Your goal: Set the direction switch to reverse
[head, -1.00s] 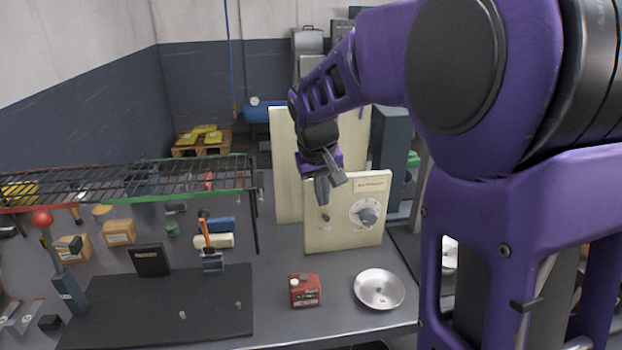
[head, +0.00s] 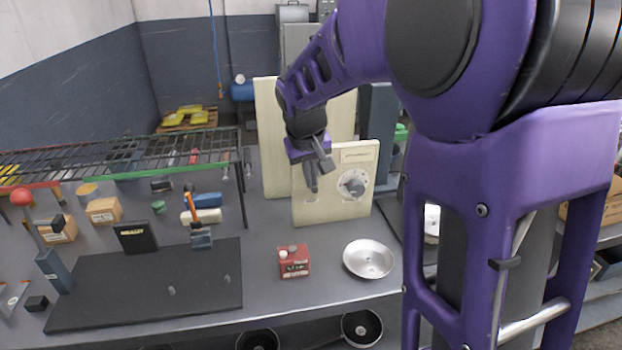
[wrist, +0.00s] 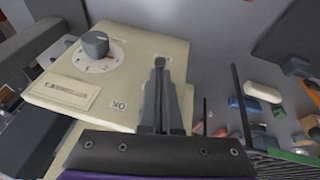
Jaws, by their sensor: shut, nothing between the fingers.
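A cream control panel (head: 337,205) stands upright on the bench with a grey round dial (head: 353,184) at its right. The dial also shows in the wrist view (wrist: 95,43). My gripper (head: 314,188) is shut and empty, its fingers reaching down in front of the panel's left part. In the wrist view its fingertips (wrist: 160,75) overlap the panel edge, near a small dark rounded piece. This may be the direction switch, but the fingers cover most of that spot. I cannot tell whether they touch it, or its setting.
A red box (head: 293,262) and a metal dish (head: 368,259) lie in front of the panel. A black mat (head: 150,290) lies left. A wire rack (head: 120,155) stands behind it. A red-knobbed lever (head: 22,197) is far left. Bench between mat and panel is mostly clear.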

